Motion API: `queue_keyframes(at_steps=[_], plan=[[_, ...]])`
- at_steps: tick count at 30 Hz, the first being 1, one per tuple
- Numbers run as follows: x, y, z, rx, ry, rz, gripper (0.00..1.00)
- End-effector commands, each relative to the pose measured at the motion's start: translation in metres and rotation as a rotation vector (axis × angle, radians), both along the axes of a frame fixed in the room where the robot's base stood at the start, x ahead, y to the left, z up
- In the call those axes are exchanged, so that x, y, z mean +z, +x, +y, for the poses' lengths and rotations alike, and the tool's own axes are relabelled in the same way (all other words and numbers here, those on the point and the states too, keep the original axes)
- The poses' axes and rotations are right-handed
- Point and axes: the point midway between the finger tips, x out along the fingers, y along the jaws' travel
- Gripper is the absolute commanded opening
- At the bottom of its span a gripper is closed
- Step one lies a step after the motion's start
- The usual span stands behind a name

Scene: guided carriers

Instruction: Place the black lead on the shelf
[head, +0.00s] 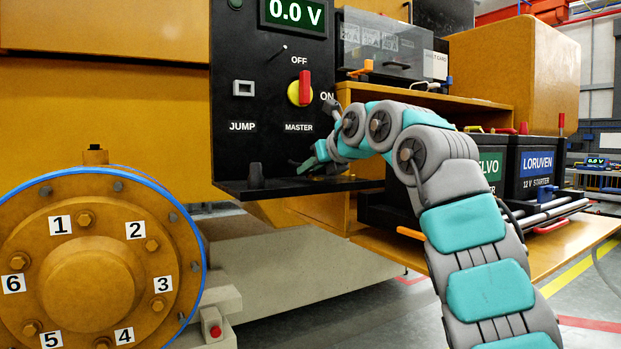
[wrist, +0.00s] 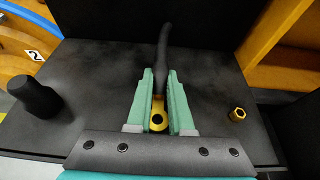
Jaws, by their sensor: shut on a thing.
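My gripper (wrist: 160,88) is shut on the black lead (wrist: 163,48), whose brass ring end (wrist: 158,121) shows between the green fingers in the wrist view. The lead runs away from the fingers over the black shelf (wrist: 90,65). I cannot tell whether the lead touches the shelf. In the head view my gripper (head: 309,164) is low over the right part of the shelf (head: 285,188), beneath the switch panel. The lead is not clearly seen there.
A black post (wrist: 35,97) stands on the shelf left of my gripper, and a brass nut (wrist: 238,114) sits to the right. The panel (head: 245,60) with its red master switch (head: 303,90) rises behind the shelf. Batteries (head: 535,165) stand on an orange ledge at right.

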Motion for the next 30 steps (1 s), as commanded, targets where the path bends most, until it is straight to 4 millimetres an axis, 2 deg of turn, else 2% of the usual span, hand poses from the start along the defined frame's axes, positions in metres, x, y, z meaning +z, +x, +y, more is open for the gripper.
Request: queue_keyframes(at_steps=[18, 19, 26, 30], plan=[[-0.0105, -0.0005, -0.0006, -0.001, 0.001, -0.001, 0.0], [-0.0096, -0.0006, -0.0003, 0.0, 0.001, 0.0, 0.21], [-0.009, -0.0003, -0.0004, 0.0, 0.001, 0.0, 0.47], [-0.0091, -0.0003, -0.0005, 0.0, 0.001, 0.0, 0.49]])
